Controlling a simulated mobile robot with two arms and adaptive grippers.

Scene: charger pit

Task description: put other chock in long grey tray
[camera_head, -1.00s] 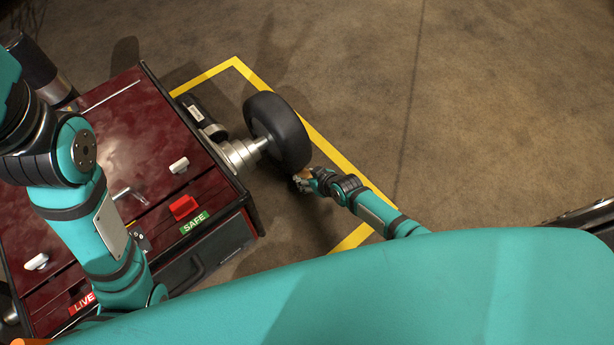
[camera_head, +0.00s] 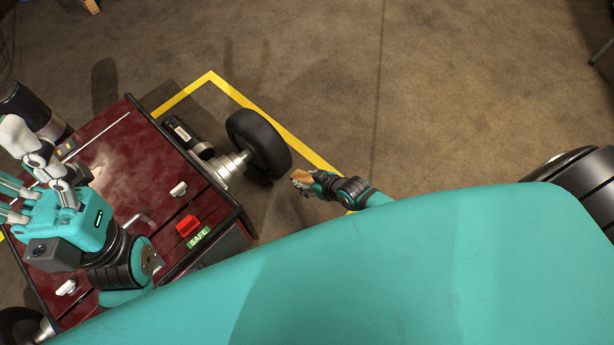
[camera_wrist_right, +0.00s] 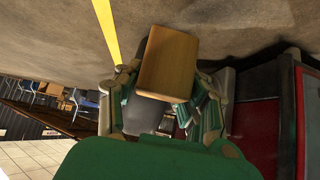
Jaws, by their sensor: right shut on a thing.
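My right gripper (camera_head: 311,183) is shut on a wooden, orange-brown chock (camera_head: 300,176) beside the black wheel (camera_head: 258,144) in the head view. A small gap shows between chock and wheel. In the right wrist view the chock (camera_wrist_right: 168,62) is a block between the fingers of my right gripper (camera_wrist_right: 166,90). My left gripper (camera_head: 35,185) is over the left part of the dark red cart top, fingers spread, with nothing seen in it. Some of its fingertips reach the picture's left edge. I cannot make out a long grey tray.
The dark red cart (camera_head: 135,165) fills the left, with a red block (camera_head: 187,225) and a green SAFE label (camera_head: 198,237) near its edge. A yellow floor line (camera_head: 250,105) runs past the wheel. Brown floor (camera_head: 450,100) beyond is clear.

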